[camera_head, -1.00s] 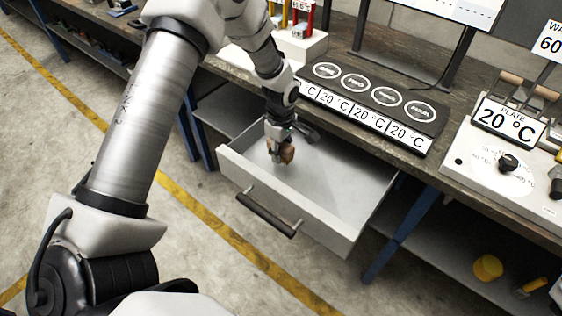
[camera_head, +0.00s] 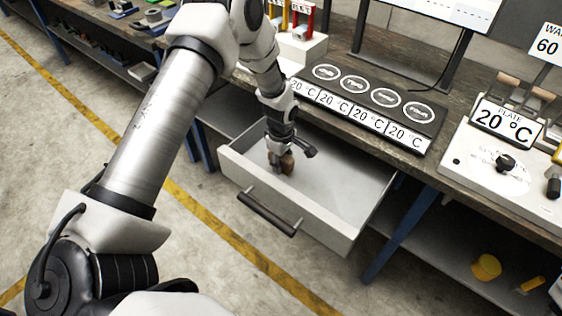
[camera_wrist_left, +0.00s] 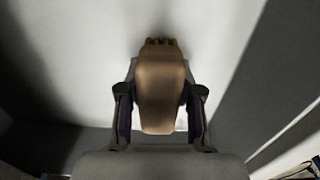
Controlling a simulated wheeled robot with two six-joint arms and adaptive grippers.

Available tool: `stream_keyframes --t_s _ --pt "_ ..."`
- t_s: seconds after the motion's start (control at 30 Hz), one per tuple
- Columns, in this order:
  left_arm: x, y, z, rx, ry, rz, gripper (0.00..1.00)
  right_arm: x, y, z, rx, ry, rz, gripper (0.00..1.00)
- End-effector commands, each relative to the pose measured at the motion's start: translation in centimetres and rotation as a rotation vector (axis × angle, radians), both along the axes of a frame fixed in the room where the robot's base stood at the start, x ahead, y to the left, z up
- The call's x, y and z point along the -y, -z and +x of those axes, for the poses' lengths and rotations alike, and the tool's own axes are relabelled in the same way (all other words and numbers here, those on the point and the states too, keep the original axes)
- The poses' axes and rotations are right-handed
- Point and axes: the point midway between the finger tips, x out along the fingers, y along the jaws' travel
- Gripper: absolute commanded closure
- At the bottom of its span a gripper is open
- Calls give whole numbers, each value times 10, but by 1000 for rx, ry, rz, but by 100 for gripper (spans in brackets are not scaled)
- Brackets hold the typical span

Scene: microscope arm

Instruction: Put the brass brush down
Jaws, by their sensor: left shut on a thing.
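The brass brush (camera_head: 287,163) has a brown wooden body and is in my left gripper (camera_head: 279,152), inside the open drawer. In the left wrist view the brush (camera_wrist_left: 161,88) fills the middle, with brass-coloured tips at its far end. The left gripper's fingers (camera_wrist_left: 160,105) close on both its sides there. The white drawer (camera_head: 335,190) is pulled out below the bench. I cannot tell whether the brush touches the drawer floor. My right gripper is not in view.
The drawer's walls and its dark front handle (camera_head: 266,213) surround the gripper; the drawer floor to the right is bare. A dark panel with several round pads (camera_head: 371,97) lies on the bench above. A hot-plate device (camera_head: 505,165) stands at the right.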

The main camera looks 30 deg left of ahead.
Motion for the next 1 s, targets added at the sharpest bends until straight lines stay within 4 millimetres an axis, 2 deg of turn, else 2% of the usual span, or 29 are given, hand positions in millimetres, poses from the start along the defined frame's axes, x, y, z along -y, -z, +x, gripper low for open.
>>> stream_keyframes --t_s 0.03,0.07,0.1,0.77,0.87,1.0 --pt "1 9 -7 -18 -2 -2 59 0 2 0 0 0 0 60" --pt "1 9 -7 -18 -2 -2 48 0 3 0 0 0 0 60" --pt "1 9 -8 -19 -2 -3 41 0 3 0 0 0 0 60" --pt "1 5 -5 -13 -1 -1 41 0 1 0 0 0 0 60" --pt "1 -5 -4 -11 -1 -1 41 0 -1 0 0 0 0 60" --pt "1 -31 -3 -7 0 -1 41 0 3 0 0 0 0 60"
